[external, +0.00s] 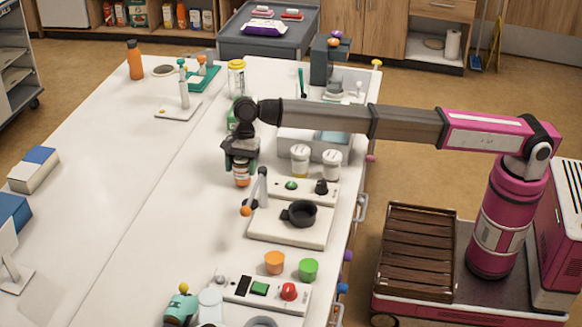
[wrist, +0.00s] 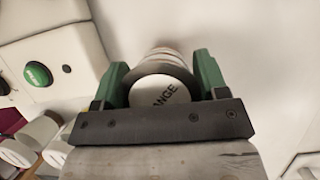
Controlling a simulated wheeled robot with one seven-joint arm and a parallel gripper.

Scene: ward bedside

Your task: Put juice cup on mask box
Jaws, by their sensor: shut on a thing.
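The juice cup (external: 241,178) is a small brown-orange cup with a pale label, upright below my gripper (external: 240,164) over the white counter. In the wrist view, its round white lid (wrist: 160,91) shows the letters "ANGE". The green fingers of my gripper (wrist: 160,82) are shut on the cup from both sides. I cannot tell whether its base touches the counter. Two blue-and-white boxes stand at the left edge, one farther back (external: 33,170) and one nearer (external: 10,214). I cannot read which is the mask box.
A hot-plate unit with a black pan (external: 300,213) stands right of the cup. Two lidded jars (external: 300,160) stand by a grey bin. Orange and green cups (external: 275,262) are nearer. A white stand (external: 180,107) is farther back. The counter's left middle is clear.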

